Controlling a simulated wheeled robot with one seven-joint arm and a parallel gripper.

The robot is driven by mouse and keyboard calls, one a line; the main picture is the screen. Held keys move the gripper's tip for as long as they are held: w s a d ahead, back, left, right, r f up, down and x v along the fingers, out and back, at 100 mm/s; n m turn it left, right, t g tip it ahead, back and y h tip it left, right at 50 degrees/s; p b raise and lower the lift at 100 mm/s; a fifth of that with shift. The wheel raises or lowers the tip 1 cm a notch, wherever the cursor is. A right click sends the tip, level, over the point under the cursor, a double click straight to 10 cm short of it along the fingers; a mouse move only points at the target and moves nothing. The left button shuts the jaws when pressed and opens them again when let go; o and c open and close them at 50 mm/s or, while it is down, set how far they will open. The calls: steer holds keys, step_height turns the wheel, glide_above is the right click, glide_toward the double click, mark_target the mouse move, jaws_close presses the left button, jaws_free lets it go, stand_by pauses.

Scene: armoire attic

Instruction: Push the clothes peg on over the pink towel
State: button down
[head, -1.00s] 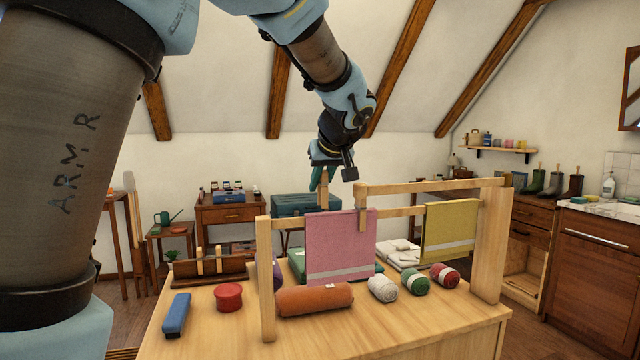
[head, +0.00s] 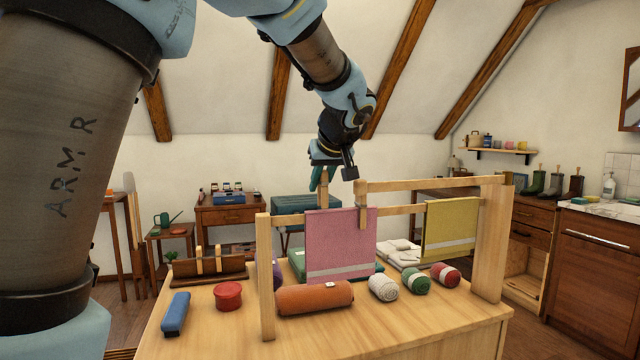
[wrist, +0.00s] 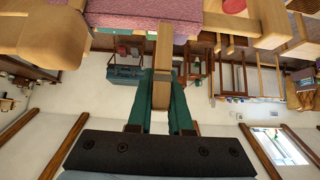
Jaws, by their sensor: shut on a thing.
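The pink towel (head: 340,240) with a pale stripe hangs over the lower rail of a wooden rack (head: 492,240). My gripper (head: 322,182) is above the towel's top edge, left of its middle. Its teal fingers are shut on a wooden clothes peg (head: 324,197), which points down at the towel. In the wrist view the peg (wrist: 164,45) sits between the fingertips (wrist: 162,78), its far end at the edge of the pink towel (wrist: 140,20). I cannot tell whether it touches. Another peg (head: 362,218) is on the towel near its right edge.
A yellow towel (head: 450,230) hangs to the right on the rack, with a higher rail (head: 430,185) above. An orange roll (head: 315,298), yarn balls (head: 383,287), a red tin (head: 228,296) and a blue object (head: 175,314) lie on the table. A wooden holder (head: 208,269) stands left.

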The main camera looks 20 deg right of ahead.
mark_target(325, 192)
steer(key=shift+f+b, duration=2.65)
steer(key=shift+b, duration=0.2)
steer(key=c, duration=0.8)
jaws_free()
steer(key=shift+o, duration=0.2)
steer(key=b+v, duration=0.1)
steer(key=v, duration=1)
steer(key=shift+w, duration=0.1)
